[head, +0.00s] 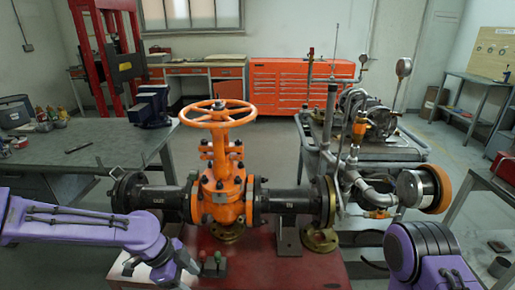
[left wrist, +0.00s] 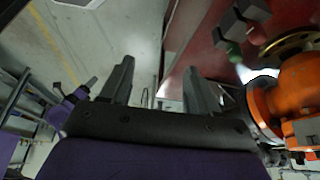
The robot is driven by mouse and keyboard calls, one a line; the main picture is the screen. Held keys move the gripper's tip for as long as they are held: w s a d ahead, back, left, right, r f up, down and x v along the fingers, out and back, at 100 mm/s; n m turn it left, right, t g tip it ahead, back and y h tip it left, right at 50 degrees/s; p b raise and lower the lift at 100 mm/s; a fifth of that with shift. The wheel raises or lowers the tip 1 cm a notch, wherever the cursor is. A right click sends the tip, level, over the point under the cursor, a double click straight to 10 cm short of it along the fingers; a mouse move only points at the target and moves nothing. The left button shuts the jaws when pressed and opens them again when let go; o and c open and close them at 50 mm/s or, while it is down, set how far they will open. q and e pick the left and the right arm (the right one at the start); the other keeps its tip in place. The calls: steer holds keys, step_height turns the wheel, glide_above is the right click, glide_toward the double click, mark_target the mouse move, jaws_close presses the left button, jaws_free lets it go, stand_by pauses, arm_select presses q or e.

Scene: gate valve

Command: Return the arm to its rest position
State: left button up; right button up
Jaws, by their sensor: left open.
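My left arm, purple, comes in from the left in the head view. Its gripper (head: 182,268) is low, in front of the left pipe flange and near the left edge of the red stand. In the left wrist view the two dark fingers (left wrist: 160,78) are apart with nothing between them, so the gripper is open. The orange gate valve (head: 222,175) with its orange handwheel (head: 219,114) stands to the right of the gripper, apart from it. The valve body also shows at the right in the left wrist view (left wrist: 285,100). My right gripper is out of view; only purple arm links show.
The red stand (head: 275,262) carries the valve and black pipes. A grey workbench (head: 85,152) with a vise (head: 152,106) is at the left. A cart (head: 395,150) with pipes and gauges is at the right. Orange tool cabinets (head: 290,88) stand behind.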

arm_select(q)
steer(key=w+d+f+n+t, duration=0.1)
steer(key=w+f+n+t, duration=0.4)
steer(key=n, duration=0.9)
steer(key=s+a+f+n+t+y, duration=0.1)
steer(key=s+a+f+n+y, duration=0.2)
steer(key=s+a+f+n, duration=0.35)
steer(key=s+a+f+n+g+y, duration=0.1)
steer(key=s+a+f, duration=0.1)
steer(key=s, duration=0.5)
steer(key=s+a+f+n+g+y, duration=0.1)
steer(key=s+a+f+y, duration=0.1)
steer(key=s, duration=0.5)
steer(key=s+a+f+n+g+y, duration=0.1)
steer(key=s+a+f+y, duration=0.1)
steer(key=s+f, duration=0.4)
steer(key=shift+s+a+n, duration=0.35)
steer(key=shift+s+a, duration=0.4)
steer(key=shift+s, duration=0.3)
